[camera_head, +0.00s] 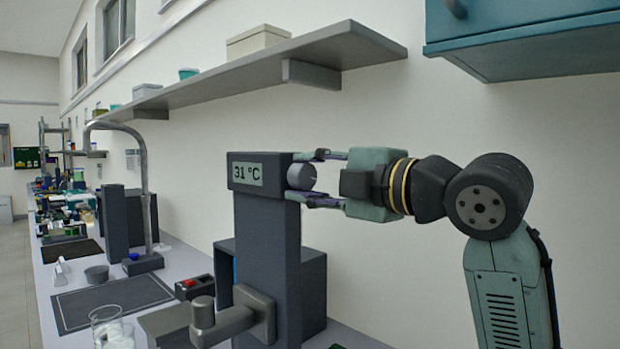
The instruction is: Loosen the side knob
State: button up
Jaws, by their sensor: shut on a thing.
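The side knob (301,177) is a light grey disc on the right side of the head of a dark grey column. The inner faces of the fingers are partly hidden, so the exact contact spots do not show. The column (267,265) of the rig stands upright on the bench.
A grey clamp arm with a round knob (203,312) juts out at the column's front. A glass beaker (112,332), a dark mat (110,301) and a curved tap pipe (146,190) are to the left. A shelf (270,62) and a teal cabinet (520,38) hang above.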

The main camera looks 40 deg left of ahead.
jog(key=shift+n, duration=1.7)
jog(key=o, duration=1.2)
jog(key=shift+c, duration=0.2)
jog(key=s+d, duration=0.1)
jog(key=d, duration=1.1)
